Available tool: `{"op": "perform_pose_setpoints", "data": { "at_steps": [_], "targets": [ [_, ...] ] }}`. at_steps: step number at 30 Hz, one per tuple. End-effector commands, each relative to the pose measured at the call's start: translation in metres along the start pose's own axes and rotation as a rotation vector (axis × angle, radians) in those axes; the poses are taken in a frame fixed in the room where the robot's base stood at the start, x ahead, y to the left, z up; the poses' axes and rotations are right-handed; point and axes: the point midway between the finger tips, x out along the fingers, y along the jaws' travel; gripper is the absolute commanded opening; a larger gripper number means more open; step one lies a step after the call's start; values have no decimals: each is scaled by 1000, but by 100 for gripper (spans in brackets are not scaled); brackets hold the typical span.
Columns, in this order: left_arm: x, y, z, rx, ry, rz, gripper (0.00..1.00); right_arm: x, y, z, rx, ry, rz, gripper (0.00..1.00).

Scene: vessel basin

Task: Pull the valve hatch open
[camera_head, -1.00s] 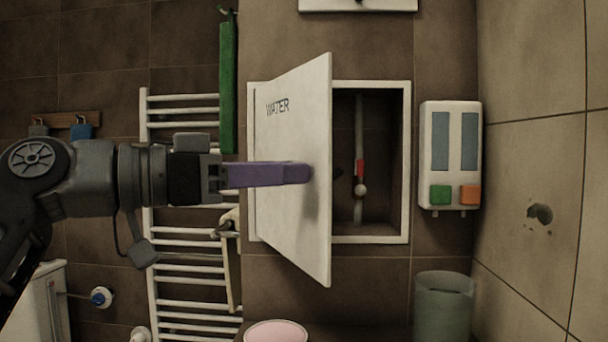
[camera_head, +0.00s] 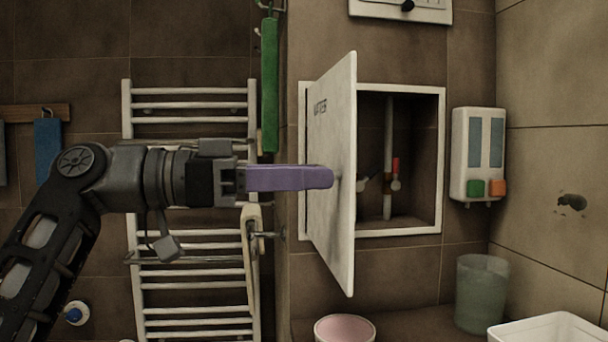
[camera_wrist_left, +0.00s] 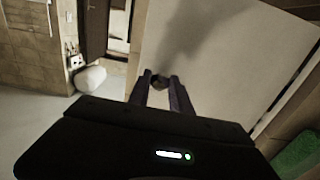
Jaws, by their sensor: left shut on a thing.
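The valve hatch (camera_head: 334,225) is a white door lettered "WATER", hinged on the left of a white-framed wall recess (camera_head: 441,165). It stands wide open, swung out from the wall. Inside the recess I see a vertical pipe (camera_head: 388,150) and a red valve handle (camera_head: 396,166). My left gripper (camera_head: 325,177), with purple fingers, reaches the hatch's outer face near its free edge. In the left wrist view the fingers (camera_wrist_left: 161,88) are closed on a small dark round knob (camera_wrist_left: 158,80) on the white panel. My right gripper is not in view.
A white towel radiator (camera_head: 190,235) and a hanging green object (camera_head: 270,85) are left of the hatch. A dispenser (camera_head: 478,150) hangs to the right. Below are a pink bowl (camera_head: 345,328), a grey-green bin (camera_head: 482,290) and a white basin (camera_head: 550,330).

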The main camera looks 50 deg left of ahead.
Motion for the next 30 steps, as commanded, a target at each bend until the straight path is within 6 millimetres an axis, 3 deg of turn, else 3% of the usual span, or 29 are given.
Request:
{"op": "perform_pose_setpoints", "data": {
  "at_steps": [7,8,15,24,30],
  "targets": [
    [0,0,-2,0,5,-1,0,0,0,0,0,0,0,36],
    [0,0,-2,0,5,-1,26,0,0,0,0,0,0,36],
    [0,0,-1,0,3,-1,46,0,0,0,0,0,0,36],
    [-2,0,-1,0,2,-1,47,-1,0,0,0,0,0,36],
    [-21,0,-3,0,5,-2,47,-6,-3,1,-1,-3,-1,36]
  ]
}}
